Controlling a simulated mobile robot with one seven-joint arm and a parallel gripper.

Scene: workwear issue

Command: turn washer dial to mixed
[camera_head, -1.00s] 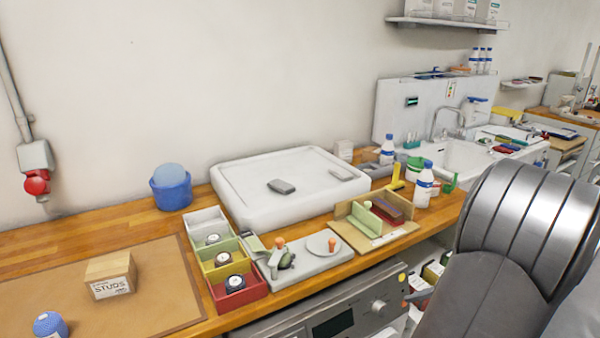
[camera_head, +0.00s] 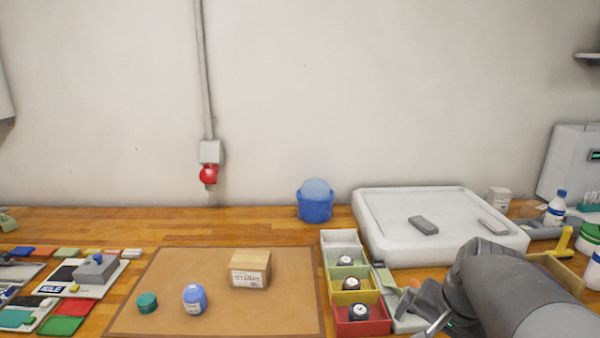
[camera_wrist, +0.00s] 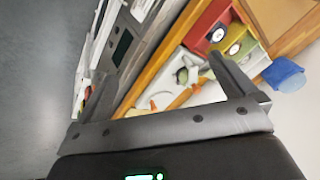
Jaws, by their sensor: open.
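The washer (camera_wrist: 113,72) shows in the wrist view as a grey front panel under the counter edge, with a dark display (camera_wrist: 122,47). I cannot make out its dial there; the left finger covers part of the panel. The washer front is out of the head view. My gripper (camera_wrist: 162,68) is open and empty, its two fingers wide apart over the counter edge beside the washer panel. In the head view my gripper (camera_head: 432,312) is low at the right, near the red bin, partly cut off by the frame.
Red (camera_head: 375,325), yellow and green bins hold round gauges beside my gripper. A white tray (camera_head: 372,220) lies behind. A STUDS box (camera_head: 245,262) and a blue bottle (camera_head: 194,302) stand on a brown mat (camera_head: 150,275). A blue bucket (camera_head: 315,210) is by the wall.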

